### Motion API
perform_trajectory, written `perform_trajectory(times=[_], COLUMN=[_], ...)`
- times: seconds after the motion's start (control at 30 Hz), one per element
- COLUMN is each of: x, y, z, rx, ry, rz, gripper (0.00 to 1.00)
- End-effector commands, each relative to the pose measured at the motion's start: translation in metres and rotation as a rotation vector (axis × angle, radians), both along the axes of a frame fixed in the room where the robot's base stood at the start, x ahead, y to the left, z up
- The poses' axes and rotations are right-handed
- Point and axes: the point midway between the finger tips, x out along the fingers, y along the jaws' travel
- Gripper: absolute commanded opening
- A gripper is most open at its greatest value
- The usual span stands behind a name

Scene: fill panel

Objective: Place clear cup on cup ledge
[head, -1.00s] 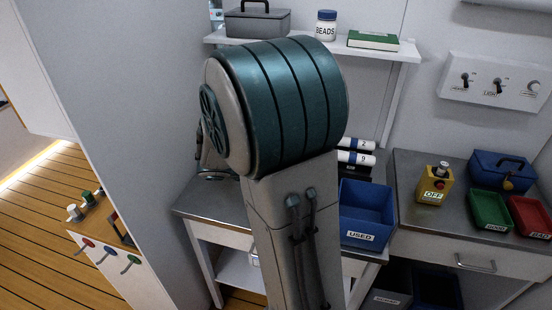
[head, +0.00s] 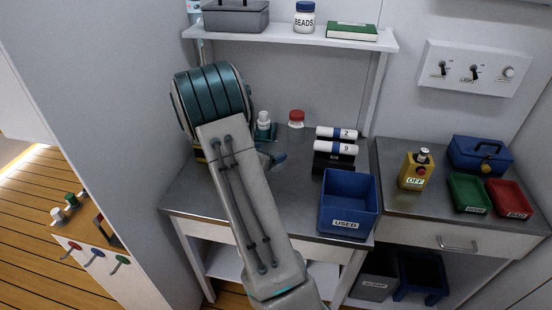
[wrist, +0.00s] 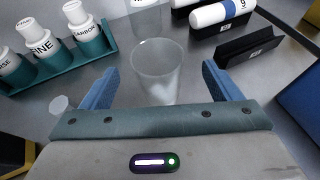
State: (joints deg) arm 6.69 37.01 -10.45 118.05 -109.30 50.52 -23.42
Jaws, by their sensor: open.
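The clear cup (wrist: 156,72) shows in the wrist view on the metal worktop, its round rim facing the camera. My gripper (wrist: 158,68) is open, with one blue finger on each side of the cup. The cup looks between or just beyond the fingertips; I cannot tell if they touch it. In the head view my gripper (head: 276,159) is low over the left worktop, mostly behind my arm, and the cup cannot be made out. I cannot identify the cup ledge for certain in either view.
A teal rack (wrist: 88,50) of labelled white bottles stands left of the cup. White cylinders 2 and 9 on a black holder (head: 333,160) and a blue USED bin (head: 347,203) stand right. A red-lidded jar (head: 296,118) is behind. A shelf (head: 290,38) hangs above.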

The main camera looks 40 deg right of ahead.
Motion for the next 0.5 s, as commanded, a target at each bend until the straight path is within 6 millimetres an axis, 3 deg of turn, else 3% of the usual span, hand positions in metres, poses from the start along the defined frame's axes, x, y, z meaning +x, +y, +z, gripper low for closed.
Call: perform_trajectory(times=[0.5], x=[0.016], y=[-0.041], z=[-0.02], rx=[0.0], ry=[0.0], rz=[-0.002], gripper=[0.84])
